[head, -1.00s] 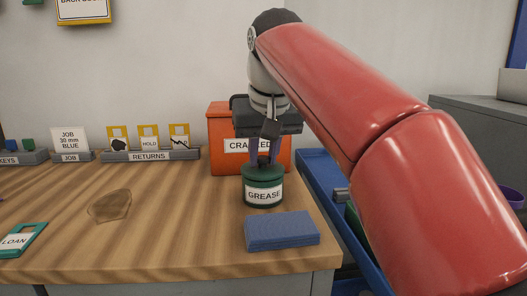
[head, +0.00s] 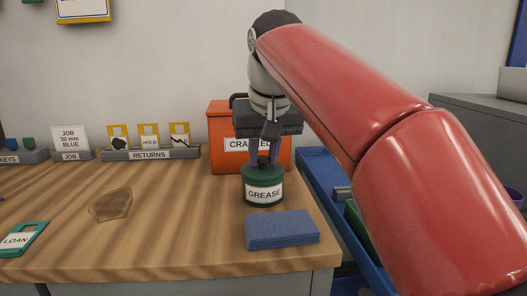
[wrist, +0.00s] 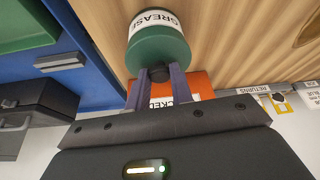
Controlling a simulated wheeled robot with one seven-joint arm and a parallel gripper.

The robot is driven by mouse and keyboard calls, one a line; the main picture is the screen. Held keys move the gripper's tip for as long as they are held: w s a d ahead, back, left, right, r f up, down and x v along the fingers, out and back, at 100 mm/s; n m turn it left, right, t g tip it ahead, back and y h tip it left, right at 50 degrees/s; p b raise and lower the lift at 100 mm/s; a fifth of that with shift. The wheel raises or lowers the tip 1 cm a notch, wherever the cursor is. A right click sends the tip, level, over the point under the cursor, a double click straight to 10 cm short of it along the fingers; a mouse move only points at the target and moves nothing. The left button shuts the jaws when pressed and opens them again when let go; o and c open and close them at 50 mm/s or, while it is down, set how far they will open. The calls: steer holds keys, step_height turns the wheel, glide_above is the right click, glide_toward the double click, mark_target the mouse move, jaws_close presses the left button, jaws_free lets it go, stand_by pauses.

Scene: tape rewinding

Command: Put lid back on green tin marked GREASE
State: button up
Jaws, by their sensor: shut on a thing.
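The green tin marked GREASE (head: 264,195) stands upright near the right edge of the wooden bench. Its green lid (head: 262,171) is on top of it, level as far as I can see, with no clear gap between them. My gripper (head: 263,160) points down over the tin and is shut on the lid's dark knob. In the wrist view my gripper's two fingers (wrist: 161,77) grip the knob, and the lid (wrist: 158,48) covers the end of the tin (wrist: 154,20). Whether the lid is fully seated is hard to tell.
An orange-red crate (head: 221,144) stands just behind the tin. A blue block (head: 281,231) lies in front of it. A blue tray (head: 322,186) is beyond the bench's right edge. A RETURNS rack (head: 150,155) stands at the back. The bench left of the tin is mostly clear.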

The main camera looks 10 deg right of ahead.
steer(key=o, duration=1.5)
steer(key=shift+r, duration=0.1)
steer(key=shift+r+p, duration=1.2)
steer(key=shift+r, duration=2.2)
steer(key=shift+c, duration=0.2)
jaws_close()
